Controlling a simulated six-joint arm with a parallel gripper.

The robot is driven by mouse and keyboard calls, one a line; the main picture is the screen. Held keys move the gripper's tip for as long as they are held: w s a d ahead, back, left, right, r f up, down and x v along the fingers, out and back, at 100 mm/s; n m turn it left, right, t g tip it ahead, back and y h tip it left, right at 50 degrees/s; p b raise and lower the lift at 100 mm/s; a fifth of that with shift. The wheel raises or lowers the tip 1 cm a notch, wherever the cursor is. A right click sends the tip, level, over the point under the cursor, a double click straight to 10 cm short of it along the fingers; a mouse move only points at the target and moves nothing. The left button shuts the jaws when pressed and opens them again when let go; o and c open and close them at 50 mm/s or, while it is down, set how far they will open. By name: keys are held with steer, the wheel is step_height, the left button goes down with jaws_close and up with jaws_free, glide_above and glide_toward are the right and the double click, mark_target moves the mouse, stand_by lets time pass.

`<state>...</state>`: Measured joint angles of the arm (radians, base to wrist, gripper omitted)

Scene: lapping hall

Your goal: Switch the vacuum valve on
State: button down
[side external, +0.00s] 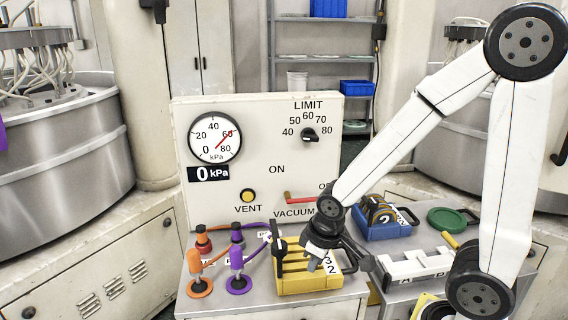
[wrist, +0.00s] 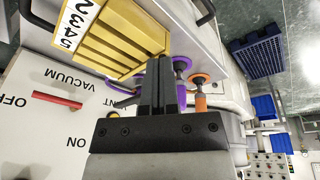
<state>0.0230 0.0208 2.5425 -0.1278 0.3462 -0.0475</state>
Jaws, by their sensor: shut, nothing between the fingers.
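The vacuum valve's red lever (side external: 300,199) is on the cream panel (side external: 235,130), above the VACUUM label. It lies nearly level, its free end toward the OFF label, which my arm partly hides. The ON label is above the lever's left end. The lever also shows in the wrist view (wrist: 57,97), pointing toward OFF. My gripper (side external: 313,265) is shut and empty, in front of the panel and below the lever, over the yellow slotted rack (side external: 290,286). In the wrist view its fingers (wrist: 158,62) are together, apart from the lever.
The panel also has a gauge (side external: 215,138), a display reading 0 kPa, a LIMIT knob (side external: 309,135) and a yellow VENT button (side external: 248,196). Orange (side external: 199,288) and purple (side external: 238,284) suction cups with hoses stand left of the rack. A blue bin (side external: 385,231) stands right.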

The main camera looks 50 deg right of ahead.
steer(key=w+d+n+t+h, duration=0.1)
steer(key=w+d+n+h, duration=0.1)
steer(key=w+d+n, duration=0.3)
steer(key=w+d+n+t+h, duration=0.1)
steer(key=w+d+n+h, duration=0.2)
steer(key=d+n, duration=1)
steer(key=shift+w+d+n+t, duration=0.4)
steer(key=shift+w+n, duration=0.5)
steer(key=shift+n, duration=2.8)
steer(key=shift+f, duration=0.1)
steer(key=shift+w+d+f, duration=0.1)
steer(key=shift+f, duration=0.05)
steer(key=shift+x, duration=4.85)
steer(key=shift+w+d+r, duration=0.1)
steer(key=shift+w+r, duration=0.05)
steer(key=shift+r, duration=0.85)
steer(key=shift+w+d+r, duration=0.1)
steer(key=shift+r, duration=0.95)
